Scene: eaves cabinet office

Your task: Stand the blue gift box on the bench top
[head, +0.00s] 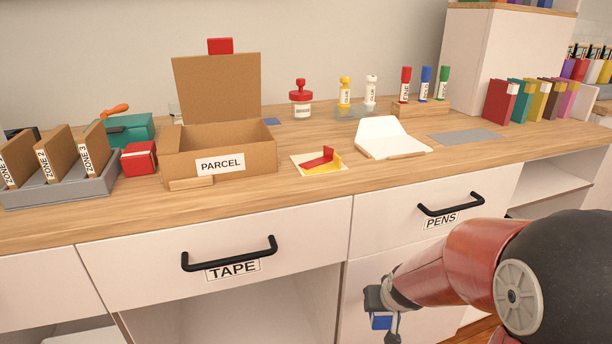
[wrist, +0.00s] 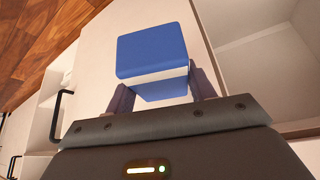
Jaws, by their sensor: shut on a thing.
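The blue gift box (wrist: 153,52) is blue with a white band and sits between the fingers of my gripper (wrist: 160,88) in the wrist view. In the head view my gripper (head: 382,318) is low in front of the cabinet, below the bench top (head: 300,188). The blue box (head: 381,321) shows there only in part, below the wrist. My gripper is shut on the box, and the box is clear of the bench top.
Drawer handles (head: 230,254) stick out in front. Bare wood lies along the front edge.

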